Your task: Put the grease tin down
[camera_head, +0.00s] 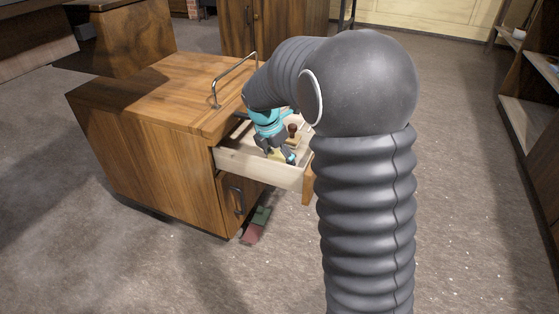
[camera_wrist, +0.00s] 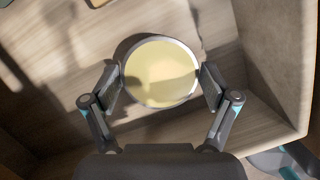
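The grease tin (camera_wrist: 160,72) is round, with a pale yellow top and a light rim. It sits between the two fingers of my gripper (camera_wrist: 160,88) in the wrist view, with a pad against each side. In the head view my gripper (camera_head: 276,150) reaches down into the open drawer (camera_head: 255,168), and a little of the yellowish tin (camera_head: 276,155) shows between the fingers. The tin is over the pale wooden drawer floor (camera_wrist: 165,18). I cannot tell whether its base touches that floor.
The drawer belongs to a wooden cabinet (camera_head: 150,140) with a metal rail (camera_head: 235,76) on top. A small brown object (camera_head: 293,131) stands in the drawer near my gripper. The drawer wall (camera_wrist: 272,60) is close on the right. Red and green items (camera_head: 256,226) lie on the floor below.

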